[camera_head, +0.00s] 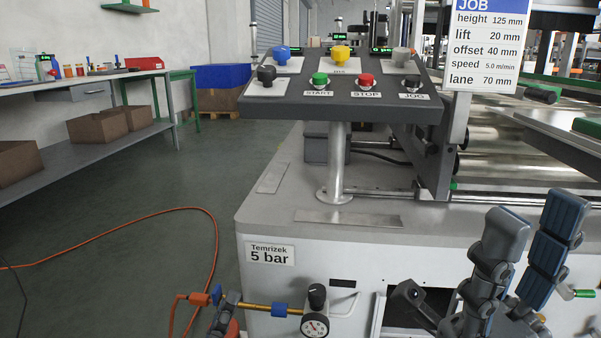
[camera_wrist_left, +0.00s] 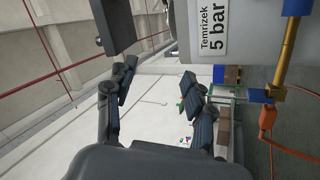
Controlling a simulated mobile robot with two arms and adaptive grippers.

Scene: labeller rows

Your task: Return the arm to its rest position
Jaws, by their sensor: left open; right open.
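My left gripper (camera_wrist_left: 158,78) is open in the left wrist view. Its two dark fingers stand wide apart, with nothing between them. In the head view a small part of my left gripper (camera_head: 226,302) shows at the bottom edge, overlapping the left end of the brass air pipe (camera_head: 255,306); I cannot tell whether they touch. My right gripper (camera_head: 536,215) is open and empty at the lower right, its two blue-grey fingers pointing up in front of the machine. Most of both arms is out of view.
The control panel (camera_head: 300,103) stands on the machine base (camera_head: 262,222). A pressure gauge (camera_head: 315,326) and an orange hose (camera_head: 215,245) are low at the front. A bench (camera_head: 75,82) with boxes is at the left. The floor (camera_head: 120,190) between is mostly clear.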

